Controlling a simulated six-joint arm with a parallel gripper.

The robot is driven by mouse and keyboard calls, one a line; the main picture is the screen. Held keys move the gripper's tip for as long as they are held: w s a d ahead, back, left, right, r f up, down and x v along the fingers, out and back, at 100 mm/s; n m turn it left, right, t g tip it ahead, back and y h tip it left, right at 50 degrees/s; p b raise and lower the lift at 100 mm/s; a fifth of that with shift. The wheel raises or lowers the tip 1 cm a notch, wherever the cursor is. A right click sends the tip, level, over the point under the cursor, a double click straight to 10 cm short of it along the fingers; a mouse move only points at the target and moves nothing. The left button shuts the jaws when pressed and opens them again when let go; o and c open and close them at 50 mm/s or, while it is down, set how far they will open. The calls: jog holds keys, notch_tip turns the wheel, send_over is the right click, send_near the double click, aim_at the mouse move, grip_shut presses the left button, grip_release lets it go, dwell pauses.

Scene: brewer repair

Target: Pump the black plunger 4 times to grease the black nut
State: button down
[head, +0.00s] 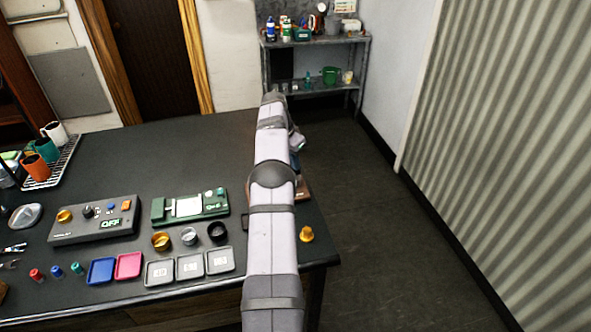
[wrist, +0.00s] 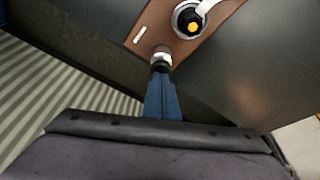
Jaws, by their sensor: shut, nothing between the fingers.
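My gripper (wrist: 160,74) shows in the wrist view as shut, narrow blue fingers pointing up the picture, with nothing between them. Its tip is at a small silver-white fitting (wrist: 160,56) with a dark part, near the corner of a brown board (wrist: 148,22). I cannot tell whether the dark part is the black plunger or whether the tip touches it. Up and right on the board is a round pale fitting with a black ring (wrist: 181,25) around a yellow centre. I cannot tell whether this ring is the black nut. In the head view my arm hides most of the board (head: 304,190).
The dark table (head: 110,150) holds a control box (head: 95,219), a green-and-white device (head: 190,206), several small trays (head: 190,267) and rings. A yellow knob-like piece (head: 306,234) lies right of my arm, near the table edge. Open floor lies beyond it.

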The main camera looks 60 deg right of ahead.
jog(key=shift+f+b, duration=0.3)
jog(key=shift+f, duration=0.45)
dwell(0.3)
jog(key=shift+r, duration=0.2)
jog(key=shift+r+p, duration=2.65)
jog(key=shift+p, duration=0.1)
jog(key=shift+r+p, duration=2.1)
jog(key=shift+r, duration=0.85)
